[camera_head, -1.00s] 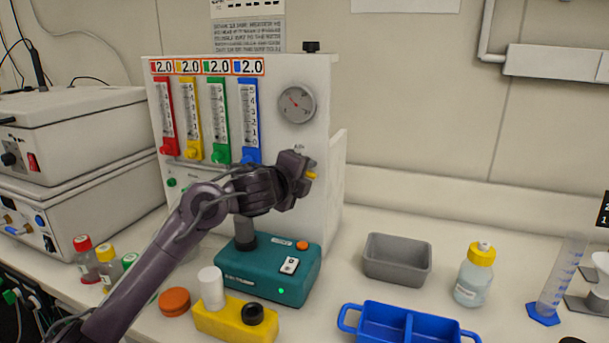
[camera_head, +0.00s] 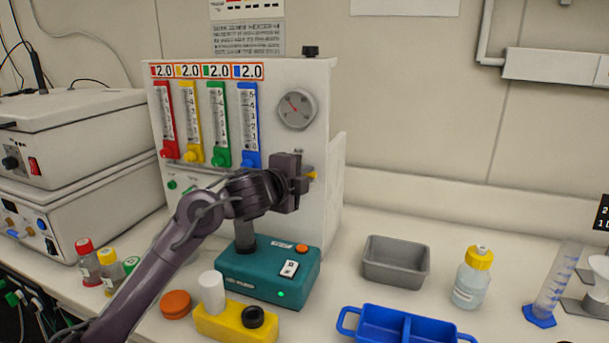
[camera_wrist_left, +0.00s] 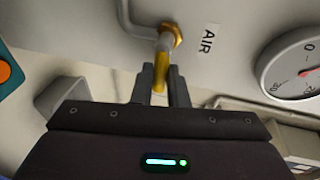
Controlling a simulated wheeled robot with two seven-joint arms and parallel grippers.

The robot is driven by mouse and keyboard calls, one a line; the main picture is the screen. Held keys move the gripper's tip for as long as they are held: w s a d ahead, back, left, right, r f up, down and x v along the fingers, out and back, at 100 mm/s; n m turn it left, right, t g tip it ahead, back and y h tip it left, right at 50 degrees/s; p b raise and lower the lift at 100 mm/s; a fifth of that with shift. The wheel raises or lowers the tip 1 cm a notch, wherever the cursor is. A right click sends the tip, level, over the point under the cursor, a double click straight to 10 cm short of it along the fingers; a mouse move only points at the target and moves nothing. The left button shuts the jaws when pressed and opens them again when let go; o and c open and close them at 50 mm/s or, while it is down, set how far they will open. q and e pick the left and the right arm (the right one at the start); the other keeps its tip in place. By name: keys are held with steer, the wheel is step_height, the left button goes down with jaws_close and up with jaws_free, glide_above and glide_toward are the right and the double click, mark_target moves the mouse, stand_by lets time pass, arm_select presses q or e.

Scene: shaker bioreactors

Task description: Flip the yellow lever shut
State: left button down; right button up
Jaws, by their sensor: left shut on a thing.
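The yellow lever (camera_wrist_left: 160,78) is on a grey pipe with a brass fitting, beside the "AIR" label on the white panel, in the left wrist view. My left gripper (camera_wrist_left: 160,90) is shut on the lever, one finger on each side of it. In the head view my left gripper (camera_head: 308,172) is at the right part of the panel, below the gauge. The yellow tip of the lever (camera_head: 313,175) shows just past the fingers, and the rest is hidden. My right gripper is not in view.
The round gauge (camera_head: 297,109) and several coloured flow meters are on the panel (camera_head: 320,130). A teal device (camera_head: 265,275) stands under my left arm. A grey bin (camera_head: 396,261), a blue tray (camera_head: 404,323) and a yellow-capped bottle (camera_head: 473,277) stand to the right.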

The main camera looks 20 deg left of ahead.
arm_select(q)
steer(key=c, duration=1.4)
jaws_free()
steer(key=shift+c, duration=0.2)
steer(key=v, duration=0.8)
steer(key=shift+f, duration=0.1)
